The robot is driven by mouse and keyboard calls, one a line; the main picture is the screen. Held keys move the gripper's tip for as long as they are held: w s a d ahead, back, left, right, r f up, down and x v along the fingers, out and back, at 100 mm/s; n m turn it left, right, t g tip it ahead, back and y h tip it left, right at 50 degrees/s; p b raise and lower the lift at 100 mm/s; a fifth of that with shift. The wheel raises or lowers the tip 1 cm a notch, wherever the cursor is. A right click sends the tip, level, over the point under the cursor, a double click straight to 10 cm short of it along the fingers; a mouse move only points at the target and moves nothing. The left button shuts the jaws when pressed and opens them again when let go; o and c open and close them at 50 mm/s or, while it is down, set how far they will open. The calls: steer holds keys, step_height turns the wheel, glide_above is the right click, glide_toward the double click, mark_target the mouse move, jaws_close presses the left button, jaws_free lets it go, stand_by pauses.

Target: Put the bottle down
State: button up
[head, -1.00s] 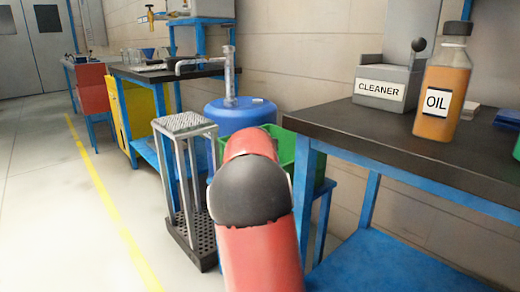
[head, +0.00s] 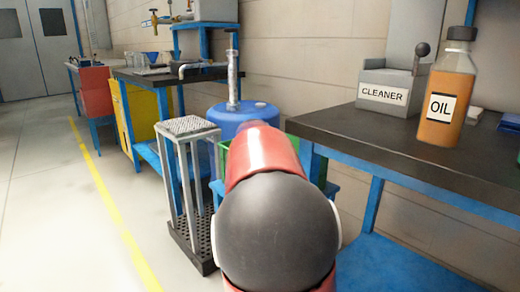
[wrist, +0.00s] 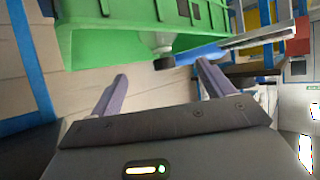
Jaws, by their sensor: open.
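An amber bottle (head: 447,92) with a dark cap and an OIL label stands upright on the dark top of the right bench (head: 400,160). My gripper (wrist: 161,72) is open in the wrist view, with nothing between its two fingers. In the head view my gripper is hidden behind my red and black arm. A green crate (wrist: 105,40) fills the upper left of the wrist view, beyond the fingers. A small pale thing with a dark end (wrist: 163,50) shows by the crate; I cannot tell what it is.
A grey CLEANER holder (head: 385,92) stands left of the bottle. A blue drum (head: 243,113) with a pump is behind my arm. A metal stand (head: 188,190) with a perforated base is left of my arm. The floor (head: 50,200) at left is clear.

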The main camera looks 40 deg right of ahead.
steer(key=s+a+f+n+g+y, duration=0.1)
steer(key=s+a+f, duration=0.3)
steer(key=s+a, duration=0.5)
steer(key=s+a+f+n+g+y, duration=0.1)
steer(key=s+a+f+n+y, duration=0.3)
steer(key=s+a, duration=0.6)
steer(key=s+a+f+n+g+y, duration=0.1)
steer(key=s+a+f, duration=0.4)
steer(key=s+a, duration=0.5)
steer(key=shift+a+f+n+g+y, duration=0.4)
steer(key=shift+a+n+y, duration=0.5)
steer(key=shift+a+n, duration=0.15)
